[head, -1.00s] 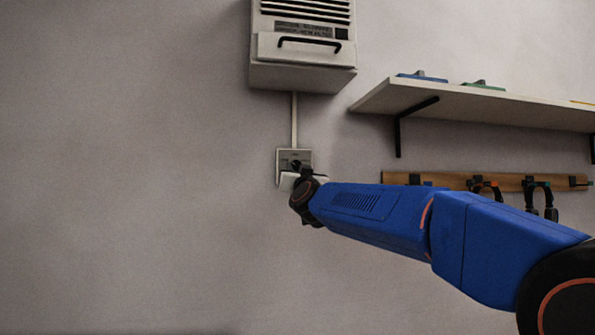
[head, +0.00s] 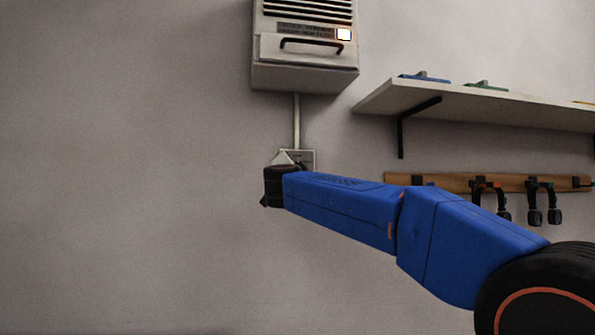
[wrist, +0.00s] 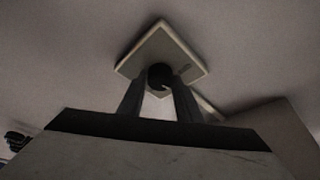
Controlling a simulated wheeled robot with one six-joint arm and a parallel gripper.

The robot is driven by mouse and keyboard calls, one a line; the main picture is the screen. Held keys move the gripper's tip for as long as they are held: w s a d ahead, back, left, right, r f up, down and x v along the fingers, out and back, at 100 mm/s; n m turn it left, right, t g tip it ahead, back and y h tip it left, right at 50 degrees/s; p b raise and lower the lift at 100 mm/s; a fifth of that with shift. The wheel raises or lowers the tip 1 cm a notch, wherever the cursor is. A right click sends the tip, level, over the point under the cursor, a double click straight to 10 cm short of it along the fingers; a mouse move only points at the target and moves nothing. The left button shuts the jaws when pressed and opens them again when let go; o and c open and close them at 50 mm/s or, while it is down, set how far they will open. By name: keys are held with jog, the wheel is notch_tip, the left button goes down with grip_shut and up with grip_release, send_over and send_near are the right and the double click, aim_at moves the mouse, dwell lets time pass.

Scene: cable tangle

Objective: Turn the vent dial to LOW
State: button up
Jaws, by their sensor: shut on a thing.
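The vent dial (wrist: 160,76) is a dark round knob on a pale square wall plate (wrist: 185,48), seen in the wrist view. My gripper (wrist: 160,92) has its two dark fingers on either side of the knob and is shut on it. The plate looks tilted in the wrist view, like a diamond. In the head view the plate (head: 308,156) shows only in part; my wrist hides the dial. The dial's markings are too small to read, so I cannot tell its setting.
The white vent unit (head: 304,75) hangs above the plate, joined by a conduit (head: 297,122); its small indicator (head: 344,34) is lit. A shelf (head: 480,100) and a wooden rail (head: 450,183) with hanging headsets are to the right. The wall at left is clear.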

jog(key=shift+m, duration=0.6)
jog(key=shift+h, duration=0.3)
jog(key=o, duration=1)
jog(key=shift+o, duration=0.2)
jog(key=shift+s, duration=0.1)
jog(key=v, duration=1.7)
jog(key=shift+r, duration=0.3)
jog(key=shift+s, duration=0.15)
